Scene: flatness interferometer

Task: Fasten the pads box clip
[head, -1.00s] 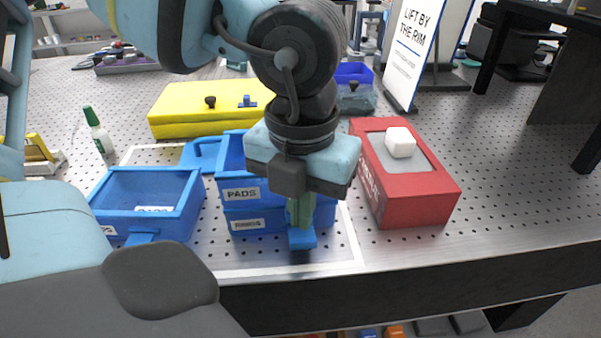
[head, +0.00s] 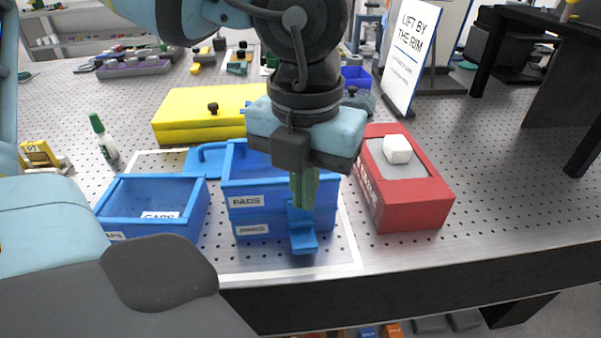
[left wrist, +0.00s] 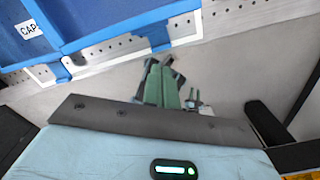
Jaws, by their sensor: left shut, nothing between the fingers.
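The blue pads box (head: 245,200), labelled PADS, sits on top of another blue box (head: 252,230) with a small label. A blue clip (head: 303,240) is at the right part of the stack's front; its lower end juts outward. Its upper part is partly covered by my fingers, so I cannot tell whether it is latched. My left gripper (head: 303,203) points down in front of the pads box, just above the clip's lower end, its green fingers shut and empty. In the left wrist view the fingers (left wrist: 163,85) are together. My right gripper is not in view.
An open blue box (head: 150,195) labelled CAPS stands left of the stack. A red box (head: 410,195) with a white block (head: 397,150) stands close on the right. A yellow case (head: 195,112) lies behind. The table's front edge (head: 400,262) is near.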

